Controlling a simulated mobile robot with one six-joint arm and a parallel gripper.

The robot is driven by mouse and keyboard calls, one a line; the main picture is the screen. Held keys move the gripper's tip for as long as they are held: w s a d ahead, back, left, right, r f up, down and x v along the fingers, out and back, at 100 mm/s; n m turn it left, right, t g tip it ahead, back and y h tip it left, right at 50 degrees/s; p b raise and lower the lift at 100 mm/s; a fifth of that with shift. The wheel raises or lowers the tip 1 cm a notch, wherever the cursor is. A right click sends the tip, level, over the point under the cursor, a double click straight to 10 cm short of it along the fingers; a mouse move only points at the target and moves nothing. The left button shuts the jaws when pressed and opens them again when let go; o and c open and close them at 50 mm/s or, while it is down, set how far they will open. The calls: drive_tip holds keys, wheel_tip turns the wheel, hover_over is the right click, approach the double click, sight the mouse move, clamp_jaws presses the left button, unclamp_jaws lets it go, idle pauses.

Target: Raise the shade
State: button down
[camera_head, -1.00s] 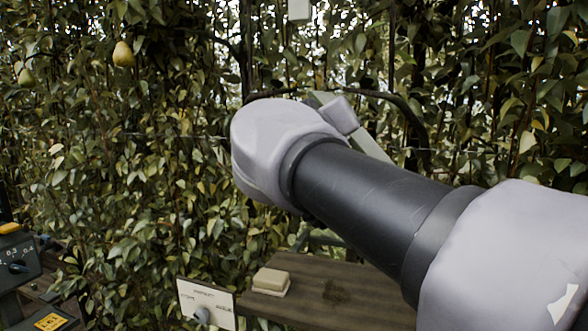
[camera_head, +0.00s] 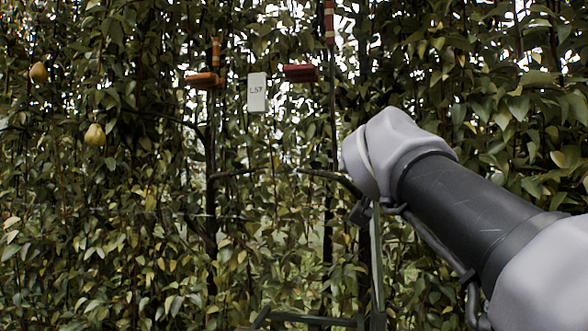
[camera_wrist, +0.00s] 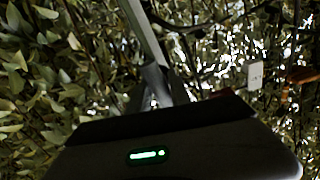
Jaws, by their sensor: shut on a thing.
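My arm reaches in from the right in the head view. Its wrist hides the jaws of my gripper there. In the wrist view my gripper (camera_wrist: 158,92) is shut at the end of a grey-green bar (camera_wrist: 140,30). That bar seems to be the upright one (camera_head: 376,265) below my wrist in the head view. An orange handle (camera_head: 205,80) and a dark red handle (camera_head: 301,73) show high up, either side of a white tag (camera_head: 257,92) reading like L57. The contact between jaws and bar is dark. I cannot make out a shade sheet.
Dense leafy branches fill the background. Two pears (camera_head: 95,135) (camera_head: 38,72) hang at the left. A grey-green crossbar (camera_head: 310,318) runs along the bottom. Thin dark stems (camera_head: 210,190) stand behind. The space left of my wrist looks open in front of the leaves.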

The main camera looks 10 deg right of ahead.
drive_tip(key=shift+s+d, duration=0.1)
drive_tip(key=shift+d, duration=0.25)
drive_tip(key=shift+f, duration=0.1)
drive_tip(key=c, duration=1.3)
unclamp_jaws()
